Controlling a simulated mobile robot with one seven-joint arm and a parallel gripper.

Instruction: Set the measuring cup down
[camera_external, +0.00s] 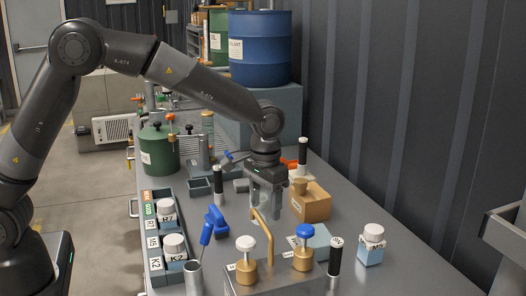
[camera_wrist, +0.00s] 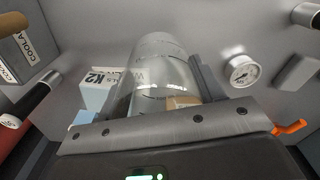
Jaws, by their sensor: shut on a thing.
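The measuring cup is a clear, see-through cylinder with dark markings (camera_wrist: 155,68) in the wrist view. My gripper (camera_external: 265,205) is shut on it, with a finger on each side. In the external view the gripper points down over the grey bench (camera_external: 210,172), left of a tan block (camera_external: 312,207). The cup is hard to make out there among the fingers. I cannot tell whether its base touches the bench.
A rack with white-capped bottles (camera_external: 174,246) lines the bench's left edge. A brass pipe fitting with white and blue knobs (camera_external: 247,272) stands in front. A blue-handled tool (camera_external: 213,222) and black-handled cylinder (camera_external: 335,257) are nearby.

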